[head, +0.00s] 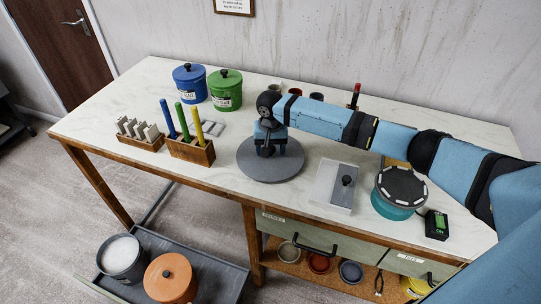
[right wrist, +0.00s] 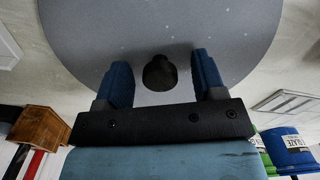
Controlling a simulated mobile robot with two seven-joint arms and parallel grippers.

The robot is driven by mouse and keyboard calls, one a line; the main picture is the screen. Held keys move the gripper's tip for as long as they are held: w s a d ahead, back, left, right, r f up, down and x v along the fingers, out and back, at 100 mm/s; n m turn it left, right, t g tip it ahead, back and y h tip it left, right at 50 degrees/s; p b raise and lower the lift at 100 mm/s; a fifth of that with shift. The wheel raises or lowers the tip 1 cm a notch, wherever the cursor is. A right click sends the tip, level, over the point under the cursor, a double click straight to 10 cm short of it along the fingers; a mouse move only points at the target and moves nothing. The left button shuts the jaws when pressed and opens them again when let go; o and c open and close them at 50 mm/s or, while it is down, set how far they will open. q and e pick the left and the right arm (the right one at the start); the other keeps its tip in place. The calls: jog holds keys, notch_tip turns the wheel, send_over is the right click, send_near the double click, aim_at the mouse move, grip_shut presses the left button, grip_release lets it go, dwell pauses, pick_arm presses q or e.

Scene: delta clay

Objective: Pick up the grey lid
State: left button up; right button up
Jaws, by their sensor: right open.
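The grey lid (head: 257,174) is a wide round speckled disc lying flat on the worktable. In the right wrist view, the lid (right wrist: 160,30) fills the upper middle and has a round black knob (right wrist: 159,73). My right gripper (head: 266,150) is over the lid, pointing down, and covers the knob in the head view. In the right wrist view, my right gripper (right wrist: 161,75) is open, with one blue finger on each side of the knob and a visible gap to each. My left gripper is not in view.
A pale slab with a black knob (head: 329,186) lies right of the lid, beside a teal pot (head: 390,207). A wooden block with coloured sticks (head: 192,152) stands left. Blue (head: 190,84) and green (head: 225,91) canisters stand behind. The table's front left is clear.

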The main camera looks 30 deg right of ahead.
jog(key=shift+f, duration=0.2)
jog(key=c, duration=1)
jog(key=shift+r, duration=0.1)
jog(key=shift+c, duration=0.2)
